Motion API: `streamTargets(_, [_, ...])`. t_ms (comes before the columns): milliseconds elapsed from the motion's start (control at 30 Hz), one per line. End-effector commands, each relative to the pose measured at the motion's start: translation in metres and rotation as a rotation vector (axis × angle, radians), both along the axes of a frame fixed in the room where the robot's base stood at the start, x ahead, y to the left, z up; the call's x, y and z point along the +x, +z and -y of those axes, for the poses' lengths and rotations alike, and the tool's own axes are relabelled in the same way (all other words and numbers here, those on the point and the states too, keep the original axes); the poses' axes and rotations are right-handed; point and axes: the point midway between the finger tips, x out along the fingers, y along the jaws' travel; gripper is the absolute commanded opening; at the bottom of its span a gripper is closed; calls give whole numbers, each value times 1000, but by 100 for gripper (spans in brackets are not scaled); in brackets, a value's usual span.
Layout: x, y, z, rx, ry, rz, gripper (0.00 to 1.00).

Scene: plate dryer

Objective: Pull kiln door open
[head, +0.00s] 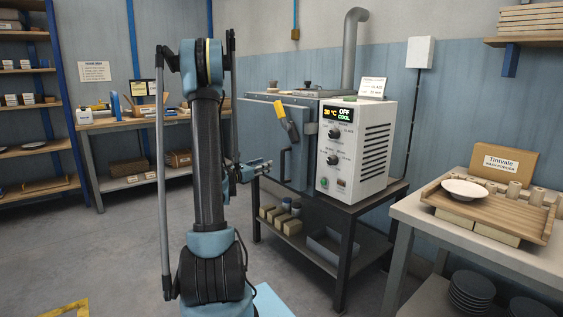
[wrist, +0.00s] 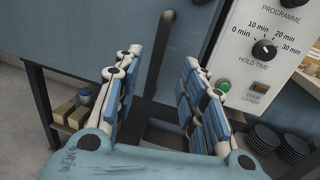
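The kiln (head: 358,150) is a box on a dark metal stand, with a white control side reading "20 °C OFF COOL". Its grey-blue door (head: 262,125) looks closed. A dark vertical bar handle (head: 283,165) is on the door; the handle (wrist: 168,60) also shows in the wrist view. A yellow-and-grey lever (head: 287,120) hangs tilted on the door above the handle. My gripper (head: 262,167) is in front of the door at handle height. In the wrist view my gripper (wrist: 162,62) is open, with the handle between the lines of its fingers; contact is not visible.
The stand's lower shelf (head: 318,258) holds blocks, small jars and a grey tray. A table (head: 415,215) with a wooden board and white bowl stands at right. A workbench (head: 140,122) and shelves are at the back left.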

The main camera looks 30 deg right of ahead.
Motion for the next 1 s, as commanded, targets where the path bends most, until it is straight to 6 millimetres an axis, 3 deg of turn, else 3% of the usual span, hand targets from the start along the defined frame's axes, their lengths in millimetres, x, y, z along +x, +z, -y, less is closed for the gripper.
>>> streamTargets(600, [28, 0, 105, 1, -3, 1, 38])
streamTargets(800, [34, 0, 127, 1, -1, 2, 38])
streamTargets(1000, [36, 0, 135, 1, -1, 2, 38])
